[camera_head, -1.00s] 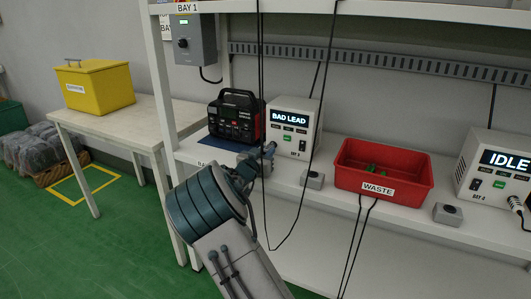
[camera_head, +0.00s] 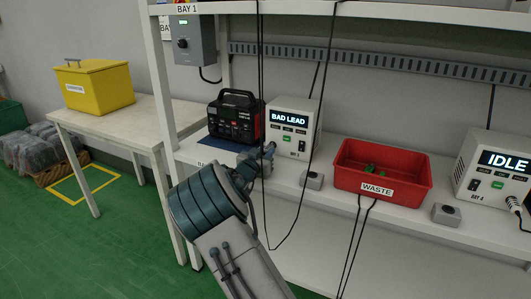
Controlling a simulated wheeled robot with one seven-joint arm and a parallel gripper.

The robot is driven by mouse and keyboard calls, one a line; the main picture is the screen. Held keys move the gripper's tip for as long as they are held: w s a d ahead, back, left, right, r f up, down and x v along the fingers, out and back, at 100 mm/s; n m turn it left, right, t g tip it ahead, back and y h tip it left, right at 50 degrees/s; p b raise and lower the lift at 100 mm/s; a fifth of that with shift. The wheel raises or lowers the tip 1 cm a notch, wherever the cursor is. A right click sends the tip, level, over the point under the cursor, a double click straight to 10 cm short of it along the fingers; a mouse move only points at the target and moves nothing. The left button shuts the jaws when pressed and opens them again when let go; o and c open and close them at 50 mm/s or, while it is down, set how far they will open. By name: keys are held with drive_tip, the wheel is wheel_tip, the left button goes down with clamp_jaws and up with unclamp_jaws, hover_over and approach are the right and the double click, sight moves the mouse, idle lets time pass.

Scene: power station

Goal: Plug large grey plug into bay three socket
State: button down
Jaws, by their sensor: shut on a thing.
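The bay unit with the "BAD LEAD" display (camera_head: 307,142) is a white box on the bench. Its small bay label looks like "BAY 3". My gripper (camera_head: 264,157) is at the left side of this unit's front, partly hidden behind my own wrist. It is shut on a small grey object (camera_head: 269,150), possibly the grey plug, but too small and covered to be sure. The unit's socket is hidden, so I cannot tell whether the object touches it or stands apart.
Black cables (camera_head: 260,75) hang in front of the bench, one in a low loop. A red waste bin (camera_head: 410,190) with green pieces stands right of the unit. A black-and-red device (camera_head: 234,118) is behind my gripper. An "IDLE" unit (camera_head: 490,170) stands far right.

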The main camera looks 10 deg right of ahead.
drive_tip(key=shift+w+d, duration=0.15)
drive_tip(key=shift+w, duration=0.1)
idle(0.3)
drive_tip(key=shift+w+d, duration=0.15)
drive_tip(key=shift+w, duration=0.1)
drive_tip(key=shift+w+d+p, duration=0.15)
drive_tip(key=shift+p, duration=0.2)
idle(0.5)
drive_tip(key=c, duration=1.2)
unclamp_jaws()
drive_tip(key=shift+o, duration=0.2)
drive_tip(key=p+v, duration=0.2)
drive_tip(key=v, duration=1.2)
